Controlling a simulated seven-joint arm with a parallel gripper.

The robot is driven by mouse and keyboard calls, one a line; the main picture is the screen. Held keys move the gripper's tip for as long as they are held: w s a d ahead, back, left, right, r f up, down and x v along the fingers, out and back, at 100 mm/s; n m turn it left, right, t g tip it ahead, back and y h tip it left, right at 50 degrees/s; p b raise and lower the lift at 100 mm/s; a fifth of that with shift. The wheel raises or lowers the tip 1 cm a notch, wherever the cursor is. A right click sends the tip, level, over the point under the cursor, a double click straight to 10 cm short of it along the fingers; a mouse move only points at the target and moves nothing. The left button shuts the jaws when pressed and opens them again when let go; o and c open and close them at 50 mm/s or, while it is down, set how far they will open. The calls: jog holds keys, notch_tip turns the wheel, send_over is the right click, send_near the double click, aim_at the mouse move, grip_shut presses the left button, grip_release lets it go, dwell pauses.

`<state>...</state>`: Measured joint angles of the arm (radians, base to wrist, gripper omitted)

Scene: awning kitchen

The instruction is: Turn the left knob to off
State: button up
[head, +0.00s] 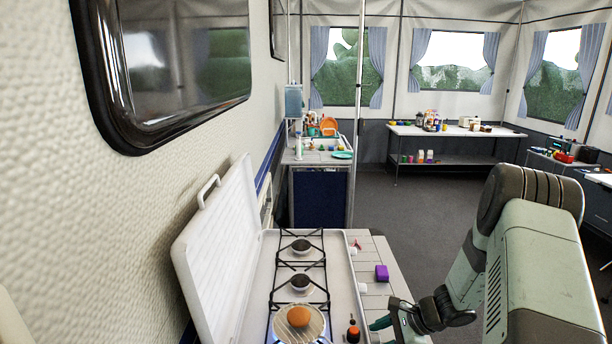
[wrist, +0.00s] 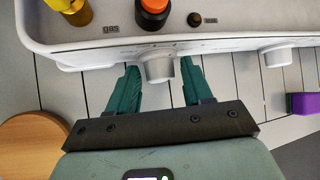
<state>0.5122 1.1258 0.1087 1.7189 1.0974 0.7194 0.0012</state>
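The white stove (head: 350,300) stands along the left wall in the head view. Its front edge shows across the top of the wrist view. The left knob (wrist: 158,67), white and round, sticks out from that edge. My gripper (wrist: 160,70) is open, with one green finger on each side of this knob. Small gaps seem to show between fingers and knob; contact is not clear. In the head view my gripper (head: 374,324) is at the stove's near right side, and the left knob is hidden there. Another white knob (wrist: 277,56) is to the right.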

jog(key=c, duration=0.4)
jog(key=shift+w+m+g, duration=0.2)
jog(key=shift+m+g, duration=0.1)
jog(key=shift+g, duration=0.5)
jog(key=shift+w+m+g, duration=0.15)
jog(key=shift+m+g, duration=0.15)
jog(key=shift+g, duration=0.5)
jog(key=shift+w+m+g, duration=0.15)
jog(key=shift+m+g, duration=0.45)
jog(key=shift+g, duration=0.8)
jog(key=o, duration=1.4)
